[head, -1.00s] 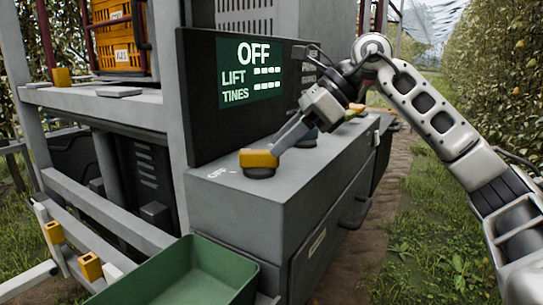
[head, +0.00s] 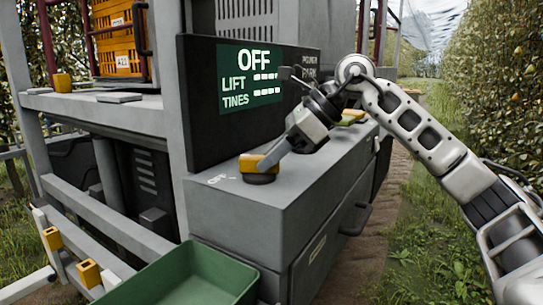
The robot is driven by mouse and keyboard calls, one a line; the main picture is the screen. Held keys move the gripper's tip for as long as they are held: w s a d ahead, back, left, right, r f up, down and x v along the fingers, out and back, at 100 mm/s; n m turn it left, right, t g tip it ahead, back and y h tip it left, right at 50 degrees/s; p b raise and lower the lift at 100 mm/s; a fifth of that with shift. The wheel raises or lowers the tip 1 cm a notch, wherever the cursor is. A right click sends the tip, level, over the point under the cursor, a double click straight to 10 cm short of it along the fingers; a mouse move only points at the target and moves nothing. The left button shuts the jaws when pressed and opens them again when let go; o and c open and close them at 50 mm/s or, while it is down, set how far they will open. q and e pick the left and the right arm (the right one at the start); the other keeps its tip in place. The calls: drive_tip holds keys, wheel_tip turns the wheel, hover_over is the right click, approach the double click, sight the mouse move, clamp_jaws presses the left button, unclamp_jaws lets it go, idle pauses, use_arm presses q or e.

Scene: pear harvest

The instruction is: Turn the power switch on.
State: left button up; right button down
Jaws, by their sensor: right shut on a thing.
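The power switch (head: 258,164) is a yellow bar handle on a dark round base, on the near end of the grey console top. Pale lettering, seemingly OFF, is on the console beside it. My right gripper (head: 270,163) reaches in from the right and is shut on the yellow handle, covering its right end. The dark display (head: 250,73) above reads OFF, with LIFT and TINES lines under it. My left gripper is not in view.
A knob with yellow and green (head: 350,116) sits farther along the console (head: 245,210), partly behind my right arm. A green bin (head: 185,278) stands in front. An orange crate (head: 120,48) is on the rack at left. Grass and a path lie to the right.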

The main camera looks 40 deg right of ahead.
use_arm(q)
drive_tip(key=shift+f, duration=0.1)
use_arm(e)
drive_tip(key=shift+s+m, duration=0.1)
drive_tip(key=shift+m, duration=0.2)
drive_tip(key=shift+s+a+m+t+h, duration=0.1)
drive_tip(key=shift+a+m+t+h, duration=0.1)
drive_tip(key=shift+m+t+h, duration=0.55)
drive_tip(key=m+t+h, duration=0.1)
drive_tip(key=m, duration=0.1)
drive_tip(key=a+m+h+p, duration=0.1)
drive_tip(key=m+h, duration=0.1)
drive_tip(key=m, duration=0.1)
drive_tip(key=shift+s+r+m+t+h, duration=0.1)
drive_tip(key=shift+s+m+t+h, duration=0.15)
drive_tip(key=shift+t, duration=0.1)
drive_tip(key=shift+a+m+h+p, duration=0.2)
drive_tip(key=shift+m+h+p, duration=0.2)
drive_tip(key=shift+m+h, duration=0.6)
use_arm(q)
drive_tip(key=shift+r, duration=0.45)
use_arm(e)
drive_tip(key=shift+a+m+h, duration=0.1)
drive_tip(key=shift+m+h, duration=0.4)
drive_tip(key=shift+m, duration=0.5)
drive_tip(key=c, duration=1.3)
unclamp_jaws()
